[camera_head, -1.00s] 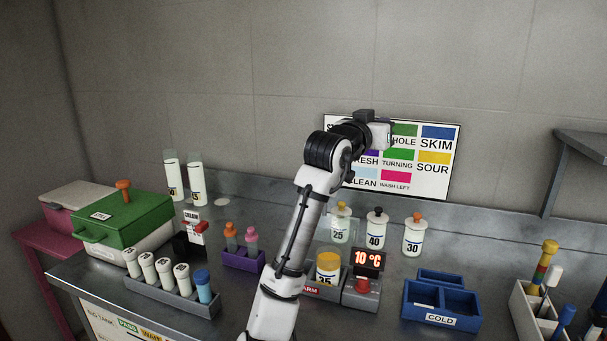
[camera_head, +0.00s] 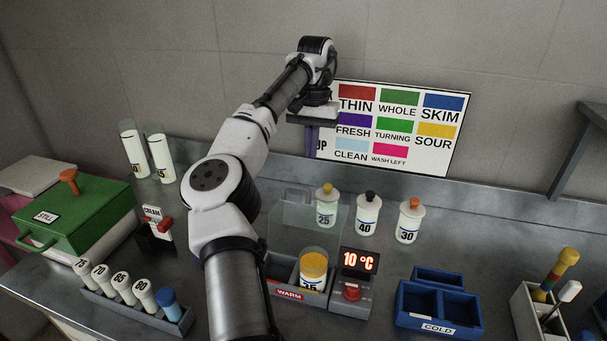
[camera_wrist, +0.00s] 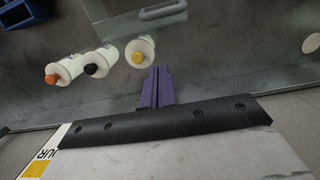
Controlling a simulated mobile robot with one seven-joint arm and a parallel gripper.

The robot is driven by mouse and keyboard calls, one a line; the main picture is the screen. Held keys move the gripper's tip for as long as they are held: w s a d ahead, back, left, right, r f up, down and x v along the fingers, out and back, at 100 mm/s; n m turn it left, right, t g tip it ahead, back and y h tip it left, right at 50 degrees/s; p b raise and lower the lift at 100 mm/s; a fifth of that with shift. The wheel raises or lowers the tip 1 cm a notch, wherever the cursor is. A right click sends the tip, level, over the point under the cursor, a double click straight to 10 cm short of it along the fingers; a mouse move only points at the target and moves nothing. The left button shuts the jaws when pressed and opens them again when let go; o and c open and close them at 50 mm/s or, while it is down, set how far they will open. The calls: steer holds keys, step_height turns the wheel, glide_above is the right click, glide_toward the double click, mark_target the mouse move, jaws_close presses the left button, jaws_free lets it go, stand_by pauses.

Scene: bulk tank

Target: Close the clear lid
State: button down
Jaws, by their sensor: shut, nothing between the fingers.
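The clear lid (camera_head: 290,217) stands raised, roughly upright, at the back of the grey box marked WARM (camera_head: 288,294). A bottle with a yellow top (camera_head: 314,265) sits in this box. My arm hides the box's left part. In the wrist view the lid (camera_wrist: 118,18) with its grey handle (camera_wrist: 163,10) shows at the top edge. My gripper (camera_head: 311,148) points down, high near the wall, above and behind the lid and apart from it. Its purple fingers (camera_wrist: 157,78) are shut together and empty.
A red temperature display (camera_head: 357,261) adjoins the box. The blue COLD tray (camera_head: 438,322) is farther right. A sign board (camera_head: 440,150) leans at the wall near my gripper.

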steer(key=s+a+f+p, duration=0.1)
steer(key=s+f+p, duration=0.2)
steer(key=f, duration=0.3)
steer(key=shift+s+a, duration=0.2)
steer(key=shift+s, duration=0.35)
steer(key=shift+t, duration=0.3)
